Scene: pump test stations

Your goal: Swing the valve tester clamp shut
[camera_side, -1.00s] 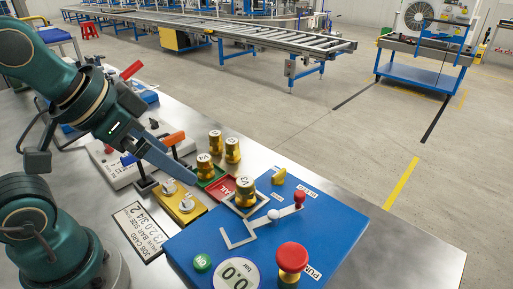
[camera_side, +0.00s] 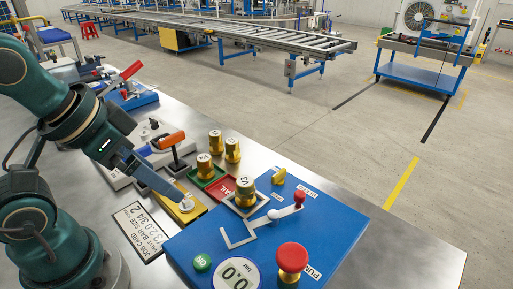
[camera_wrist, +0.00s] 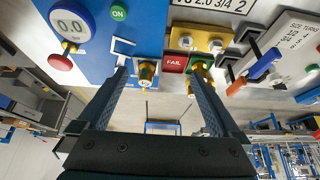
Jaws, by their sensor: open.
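The blue tester panel (camera_side: 300,240) fills the front right of the bench. A brass valve (camera_side: 245,190) marked V3 stands upright in its pale square frame. My gripper (camera_side: 172,192) is open, over the yellow block left of the panel, apart from the arm. In the wrist view my gripper (camera_wrist: 160,73) shows both fingers wide apart, with a brass valve (camera_wrist: 147,72) in view between them.
A red push button (camera_side: 291,260), gauge (camera_side: 237,273) and green button (camera_side: 202,263) stand on the panel. More brass valves (camera_side: 232,149) stand behind the red FAIL tray (camera_side: 220,187). An orange-handled lever (camera_side: 172,140) rises behind my gripper.

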